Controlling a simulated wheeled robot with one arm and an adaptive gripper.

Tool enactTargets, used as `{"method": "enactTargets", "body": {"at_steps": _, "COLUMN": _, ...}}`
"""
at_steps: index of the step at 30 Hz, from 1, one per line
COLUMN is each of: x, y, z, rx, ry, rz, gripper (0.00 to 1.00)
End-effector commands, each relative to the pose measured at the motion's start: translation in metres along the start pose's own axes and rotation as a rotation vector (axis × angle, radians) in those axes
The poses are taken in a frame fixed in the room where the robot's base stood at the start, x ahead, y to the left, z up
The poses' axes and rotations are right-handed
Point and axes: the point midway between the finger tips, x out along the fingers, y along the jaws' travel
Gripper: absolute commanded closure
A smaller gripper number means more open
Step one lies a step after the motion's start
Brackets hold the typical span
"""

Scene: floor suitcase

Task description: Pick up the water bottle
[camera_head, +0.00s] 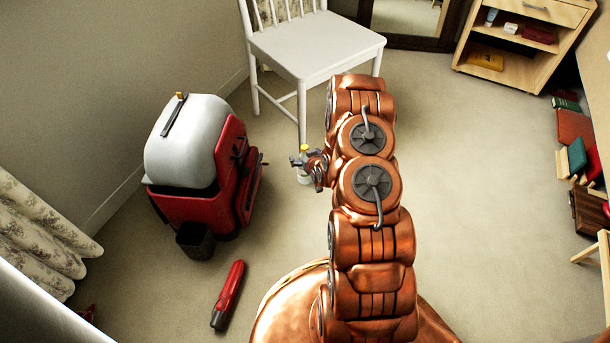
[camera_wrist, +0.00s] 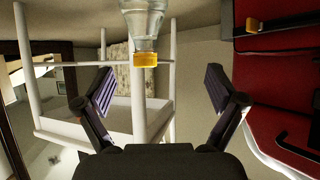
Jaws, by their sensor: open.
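The water bottle (camera_head: 304,178) is clear with a yellow cap. It stands upright on the carpet in front of the white chair, partly hidden by my gripper in the head view. In the wrist view, which is upside down, the bottle (camera_wrist: 144,22) hangs from the top edge with its cap lowest, and its base is out of frame. My gripper (camera_head: 305,160) is at the height of the bottle's upper part. In the wrist view my gripper (camera_wrist: 160,88) has its fingers spread apart with nothing held. The bottle lies ahead, slightly left of the middle between the fingers; I cannot tell whether it is between them.
The white chair (camera_head: 315,45) stands just behind the bottle. A red and white case (camera_head: 190,145) stands to the left, with a dark bin (camera_head: 195,240) in front. A red cylindrical object (camera_head: 228,295) lies on the floor. A wooden shelf (camera_head: 545,15) is back right.

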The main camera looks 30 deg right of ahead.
Motion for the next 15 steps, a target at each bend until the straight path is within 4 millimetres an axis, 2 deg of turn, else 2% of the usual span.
{"method": "enactTargets", "body": {"at_steps": 1, "x": 0.010, "y": 0.004, "z": 0.025, "rx": 0.011, "ry": 0.017, "rz": 0.007, "gripper": 0.06}}
{"method": "enactTargets", "body": {"at_steps": 6, "x": 0.021, "y": 0.012, "z": 0.054, "rx": 0.030, "ry": 0.080, "rz": 0.023, "gripper": 0.06}}
{"method": "enactTargets", "body": {"at_steps": 9, "x": 0.024, "y": 0.014, "z": 0.064, "rx": 0.037, "ry": 0.097, "rz": 0.028, "gripper": 0.06}}
{"method": "enactTargets", "body": {"at_steps": 15, "x": 0.034, "y": 0.015, "z": 0.065, "rx": 0.038, "ry": 0.110, "rz": 0.030, "gripper": 0.06}}
